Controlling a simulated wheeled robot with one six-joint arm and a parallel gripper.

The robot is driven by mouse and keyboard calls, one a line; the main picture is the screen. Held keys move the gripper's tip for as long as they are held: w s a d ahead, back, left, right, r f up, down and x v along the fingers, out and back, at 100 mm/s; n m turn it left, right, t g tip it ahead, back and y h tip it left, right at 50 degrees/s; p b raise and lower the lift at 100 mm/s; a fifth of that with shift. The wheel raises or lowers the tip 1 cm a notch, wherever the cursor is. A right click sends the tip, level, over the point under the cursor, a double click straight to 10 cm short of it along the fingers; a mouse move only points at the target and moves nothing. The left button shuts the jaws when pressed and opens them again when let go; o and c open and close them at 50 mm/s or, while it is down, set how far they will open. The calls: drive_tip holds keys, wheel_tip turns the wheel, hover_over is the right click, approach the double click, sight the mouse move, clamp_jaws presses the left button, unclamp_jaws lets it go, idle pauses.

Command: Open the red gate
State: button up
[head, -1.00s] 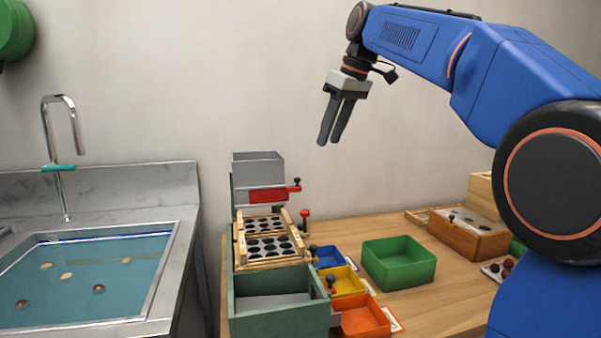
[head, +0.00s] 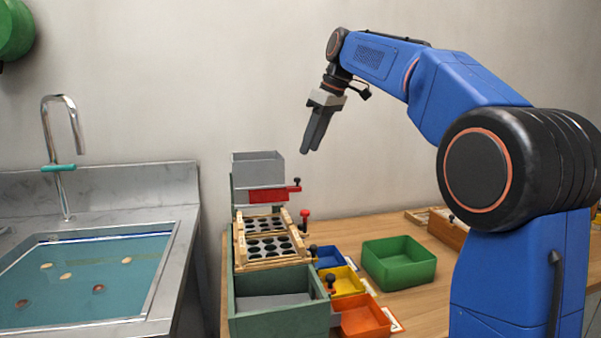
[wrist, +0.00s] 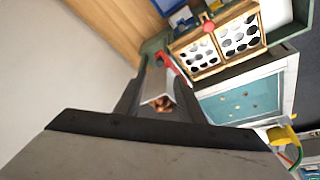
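The red gate (head: 268,195) sits across the front of the grey hopper (head: 258,166), with a dark-tipped handle at its right end. In the wrist view the red gate (wrist: 166,61) shows beyond the hopper (wrist: 152,78), which has brown chestnuts (wrist: 162,103) inside. My gripper (head: 309,151) is in the air above and right of the hopper, pointing down and apart from the gate. In the wrist view its fingers (wrist: 158,88) stand apart with nothing held between them; the hopper shows in the gap.
Below the gate is a wooden-framed tray with dark holes (head: 268,247), with a red knob (head: 305,213) beside it. A green bin (head: 278,303) stands in front. Blue, yellow (head: 341,282), orange (head: 365,317) and green trays (head: 399,262) lie right. A water-filled sink (head: 85,275) is left.

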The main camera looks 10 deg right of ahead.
approach(301, 187)
drive_tip(key=w+a+f, duration=0.1)
drive_tip(key=a+f, duration=0.1)
drive_tip(key=f, duration=0.1)
drive_tip(key=w+a+f, duration=0.1)
drive_tip(key=shift+w+f, duration=0.2)
drive_tip(key=shift+w, duration=0.1)
drive_tip(key=shift+d, duration=0.1)
clamp_jaws()
